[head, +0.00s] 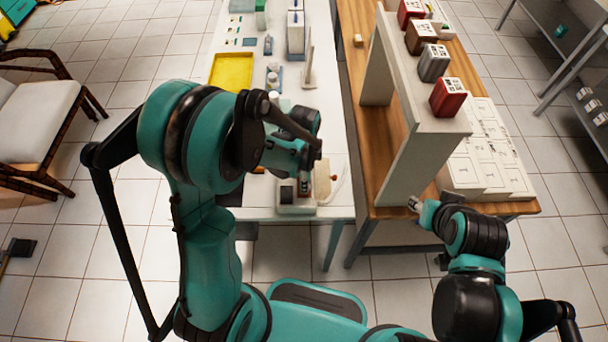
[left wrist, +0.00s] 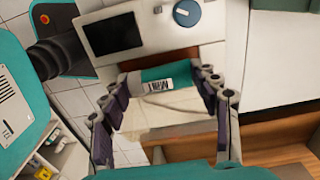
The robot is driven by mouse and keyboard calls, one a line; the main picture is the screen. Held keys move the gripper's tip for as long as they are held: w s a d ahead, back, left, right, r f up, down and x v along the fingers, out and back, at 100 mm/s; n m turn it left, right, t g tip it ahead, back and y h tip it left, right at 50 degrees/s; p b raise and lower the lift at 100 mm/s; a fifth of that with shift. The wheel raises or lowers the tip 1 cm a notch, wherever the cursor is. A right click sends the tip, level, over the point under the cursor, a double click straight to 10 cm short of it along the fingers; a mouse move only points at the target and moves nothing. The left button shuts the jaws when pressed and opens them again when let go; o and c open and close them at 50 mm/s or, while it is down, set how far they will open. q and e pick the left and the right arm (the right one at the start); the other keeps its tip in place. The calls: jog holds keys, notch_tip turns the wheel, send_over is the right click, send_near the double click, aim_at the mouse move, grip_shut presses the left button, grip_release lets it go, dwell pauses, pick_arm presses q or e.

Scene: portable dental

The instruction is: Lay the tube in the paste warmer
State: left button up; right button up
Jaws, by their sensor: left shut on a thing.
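My left gripper (head: 305,174) reaches down over the near end of the white table and is shut on the tube. The tube (left wrist: 165,78), white and teal with a black-and-white label, lies crosswise between the two finger pads in the left wrist view. The paste warmer (head: 296,209) is a pale box at the table's near edge; its dark screen (left wrist: 112,33) and blue knob (left wrist: 187,12) show in the left wrist view. I cannot tell whether the tube touches the warmer. My right gripper (head: 417,204) is by the wooden table's near edge; its jaws are too small to read.
A yellow tray (head: 231,71) and several small bottles and boxes stand farther back on the white table (head: 330,134). A wooden table (head: 357,100) on the right carries a pale raised shelf (head: 420,118) with several coloured boxes. A chair (head: 35,118) stands at the left.

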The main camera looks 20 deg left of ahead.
pick_arm(q)
jog(key=o, duration=1.2)
jog(key=shift+c, duration=0.2)
notch_tip(320, 180, up, 12)
jog(key=s+a+r+n+t+b, duration=0.1)
jog(key=s+a+n+t, duration=0.1)
jog(key=s+n, duration=0.3)
jog(key=s+a+r+n+t+b, duration=0.1)
jog(key=s+a+r+n+t, duration=0.1)
jog(key=s+n+t, duration=0.3)
jog(key=n, duration=0.4)
jog(key=shift+s+a+r+n, duration=0.15)
jog(key=shift+a+r+n, duration=0.1)
jog(key=shift+a+n, duration=0.15)
